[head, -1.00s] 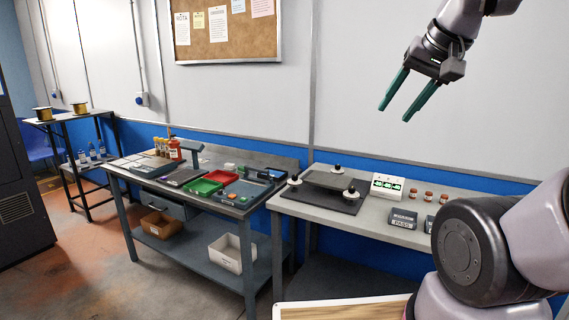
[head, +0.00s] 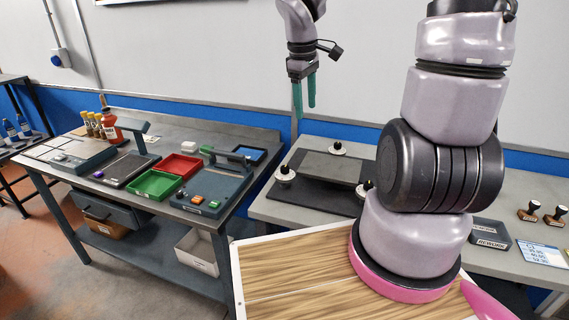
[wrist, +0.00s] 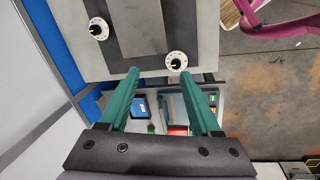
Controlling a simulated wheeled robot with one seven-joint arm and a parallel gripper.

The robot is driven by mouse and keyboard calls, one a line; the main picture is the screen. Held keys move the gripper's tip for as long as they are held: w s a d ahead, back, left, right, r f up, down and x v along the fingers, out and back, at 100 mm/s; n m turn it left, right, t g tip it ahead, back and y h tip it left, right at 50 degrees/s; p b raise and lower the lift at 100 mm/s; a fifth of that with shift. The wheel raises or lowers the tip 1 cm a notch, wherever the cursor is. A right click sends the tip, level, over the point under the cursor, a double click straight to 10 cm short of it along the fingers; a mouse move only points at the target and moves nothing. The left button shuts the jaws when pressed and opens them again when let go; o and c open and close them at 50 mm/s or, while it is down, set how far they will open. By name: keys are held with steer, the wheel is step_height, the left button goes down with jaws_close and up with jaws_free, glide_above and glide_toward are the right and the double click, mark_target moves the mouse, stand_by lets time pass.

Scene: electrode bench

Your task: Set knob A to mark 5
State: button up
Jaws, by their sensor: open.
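Round knobs with white dials and black caps stand around a dark plate (head: 312,197) on the grey bench: a left one (head: 285,173), a back one (head: 337,148) and a right one (head: 364,188) partly hidden by my arm.
The left bench holds a green tray (head: 154,184), a red tray (head: 180,166), a blue-grey device (head: 212,190) and bottles. A dark block (head: 489,233), stamps (head: 527,213) and a card (head: 541,255) are at right. A gap separates the benches. Space around my gripper is clear.

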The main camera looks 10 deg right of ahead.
mark_target(285, 167)
steer(key=w+a+f+n, duration=0.1)
steer(key=f+n, duration=0.1)
steer(key=f, duration=0.4)
steer(key=w+a+f+n+g+y, duration=0.1)
steer(key=a+f+n, duration=0.1)
steer(key=f, duration=0.5)
steer(key=w+a+f+n, duration=0.1)
steer(key=f+n, duration=0.1)
steer(key=f, duration=0.4)
steer(key=shift+w+a+f, duration=0.25)
steer(key=shift+f, duration=0.1)
jaws_close()
